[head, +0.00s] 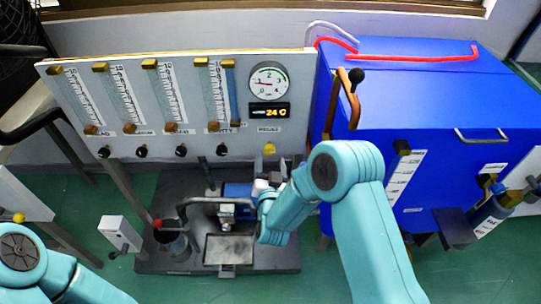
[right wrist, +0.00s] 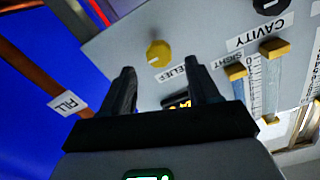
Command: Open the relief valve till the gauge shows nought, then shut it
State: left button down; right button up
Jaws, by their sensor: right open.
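The relief valve is a yellow knob (head: 269,149) low on the right of the grey panel, under the RELIEF label (head: 268,129). In the right wrist view the yellow knob (right wrist: 159,53) shows beyond and between the fingertips, apart from them, with a pale mark on its face. The round gauge (head: 268,82) is above it; its needle seems to point left, but its figures are too small to read. My right gripper (right wrist: 160,68) is open and empty, facing the panel; in the head view it is below the knob, partly hidden by my arm. My left gripper is out of view.
Several black knobs (head: 181,151) line the panel's lower edge, under the sight tubes. A display (head: 269,112) reads 24 C. A blue cabinet (head: 440,110) with a brown pipe (head: 348,98) stands to the right. A dark bench (head: 170,262) with blue equipment is below.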

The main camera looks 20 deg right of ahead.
aim_at(270, 152)
jog(key=shift+x, duration=1.9)
jog(key=c, duration=1.1)
jog(key=shift+o, duration=0.2)
